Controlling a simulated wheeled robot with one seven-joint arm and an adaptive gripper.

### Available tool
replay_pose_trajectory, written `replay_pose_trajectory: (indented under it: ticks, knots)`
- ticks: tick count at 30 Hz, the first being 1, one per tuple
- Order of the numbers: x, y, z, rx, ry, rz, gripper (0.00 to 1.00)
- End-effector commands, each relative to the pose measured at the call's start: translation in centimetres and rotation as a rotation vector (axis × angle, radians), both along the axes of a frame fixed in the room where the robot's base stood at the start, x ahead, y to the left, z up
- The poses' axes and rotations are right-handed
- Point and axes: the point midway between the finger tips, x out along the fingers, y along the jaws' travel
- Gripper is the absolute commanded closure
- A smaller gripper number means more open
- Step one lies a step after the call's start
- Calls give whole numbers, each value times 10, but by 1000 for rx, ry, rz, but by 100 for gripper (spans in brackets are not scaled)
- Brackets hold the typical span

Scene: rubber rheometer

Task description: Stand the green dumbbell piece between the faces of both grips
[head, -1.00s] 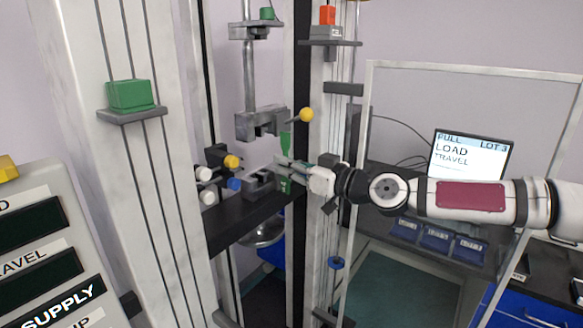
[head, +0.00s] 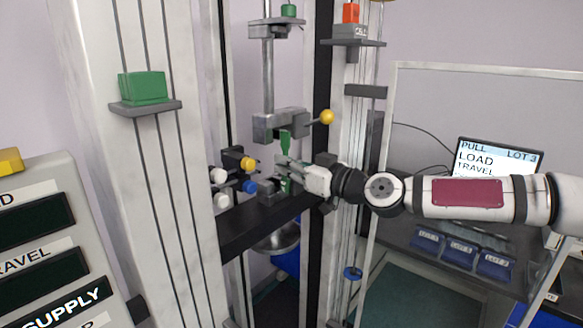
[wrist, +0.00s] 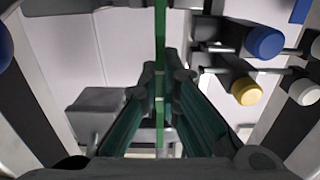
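The green dumbbell piece (head: 285,143) stands upright in my gripper (head: 290,167). In the head view its top end overlaps the upper grip (head: 266,127), and its lower end shows near the lower grip (head: 268,194). I cannot tell whether either end lies between the grip faces. In the wrist view the piece (wrist: 160,45) runs as a vertical green strip between the two fingertips of my gripper (wrist: 161,82), which close on its middle. My fingers hide part of the lower grip in the head view.
A yellow ball knob (head: 327,117) sticks out right of the upper grip. Yellow (head: 248,163), blue (head: 249,186) and white knobs stand left of the lower grip. White columns flank the grips. A clear panel frame (head: 384,140) and a monitor (head: 499,160) are at right.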

Motion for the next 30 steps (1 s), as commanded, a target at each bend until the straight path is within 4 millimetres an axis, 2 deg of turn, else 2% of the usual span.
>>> replay_pose_trajectory:
  ticks: [19,30]
  knots:
    - [22,28,0,0,0,1,100]
    - [27,35,1,1,-1,0,100]
